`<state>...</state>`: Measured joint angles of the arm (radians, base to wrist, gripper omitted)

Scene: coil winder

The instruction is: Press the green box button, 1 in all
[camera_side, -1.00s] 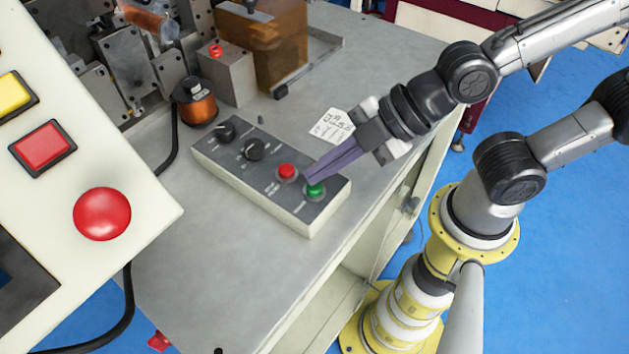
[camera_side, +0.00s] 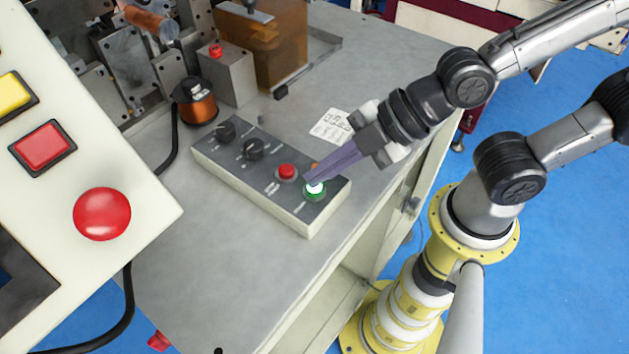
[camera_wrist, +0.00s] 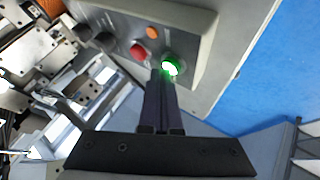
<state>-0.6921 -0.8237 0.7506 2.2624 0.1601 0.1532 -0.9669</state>
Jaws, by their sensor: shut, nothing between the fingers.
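The green box button (camera_side: 315,188) is at the right end of the grey control box. It is lit, with a bright white centre and a green rim. It also glows in the wrist view (camera_wrist: 170,67). My gripper (camera_side: 311,178) is shut and empty. Its purple fingertips are at the button's upper left edge in the side view. In the wrist view my gripper (camera_wrist: 159,74) ends right at the button's lower left edge. Whether the tips touch the button cannot be told for sure.
The control box (camera_side: 232,174) also carries a red button (camera_side: 287,172), two black knobs and a small orange lamp (camera_wrist: 153,33). A copper coil (camera_side: 196,105) and machine parts stand behind. A panel with a large red button (camera_side: 102,213) fills the left foreground. The tabletop front is clear.

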